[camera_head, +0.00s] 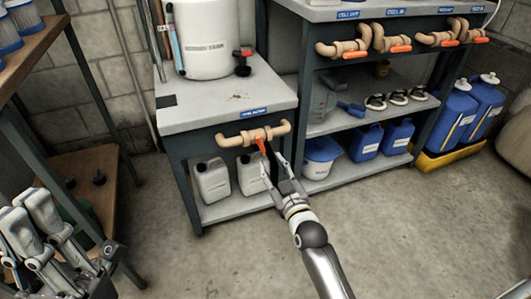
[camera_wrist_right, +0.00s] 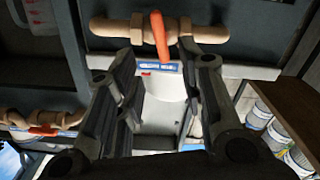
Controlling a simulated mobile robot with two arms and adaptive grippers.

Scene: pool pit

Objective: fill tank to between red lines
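The white tank (camera_head: 205,45) stands on the grey cabinet top, with a narrow upright blue strip (camera_head: 176,50) at its left; red lines on it are too small to make out. Below the tabletop edge a tan pipe valve (camera_head: 232,139) has an orange lever (camera_head: 261,146), which hangs downward. My right gripper (camera_head: 278,160) is open just in front of and below this lever. In the right wrist view the lever (camera_wrist_right: 160,36) lies ahead, between the spread fingertips (camera_wrist_right: 160,60), apparently untouched. My left gripper (camera_head: 105,272) is low at the left, its fingers unclear.
White jugs (camera_head: 213,180) stand on the shelf below the valve. To the right, a shelf holds blue containers (camera_head: 366,142), and more orange-levered valves (camera_head: 400,45) line its top edge. Blue drums (camera_head: 455,115) stand in a yellow tray. The floor (camera_head: 400,220) in front is clear.

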